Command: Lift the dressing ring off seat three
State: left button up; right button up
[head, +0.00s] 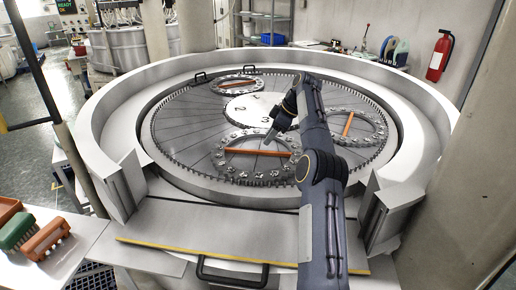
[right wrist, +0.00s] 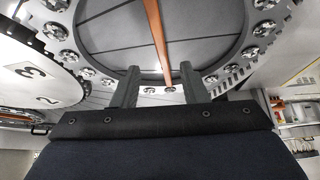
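Three dressing rings with orange crossbars lie on the large round plate of the lapping machine. One (head: 275,172) is at the front, one (head: 238,84) at the back and one (head: 372,128) at the right. The white centre disc (head: 252,106) carries numbers; I cannot tell surely which ring is on seat three. My right gripper (head: 269,140) points down over the front ring. In the right wrist view my right gripper (right wrist: 159,72) is open, with an orange crossbar (right wrist: 157,35) seen between its fingers and a ring (right wrist: 248,50) beyond. Contact cannot be told. My left gripper is out of view.
A pale raised wall (head: 105,115) surrounds the plate. A front shelf (head: 210,225) has a yellow edge and a black handle (head: 232,278). Green and orange brushes (head: 46,238) lie on a side table at the left. A fire extinguisher (head: 440,56) hangs at the right.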

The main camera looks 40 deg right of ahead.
aim_at(261, 151)
jog(key=shift+x, duration=3.35)
jog(key=shift+a, duration=0.1)
grip_shut()
jog(key=shift+r, duration=0.2)
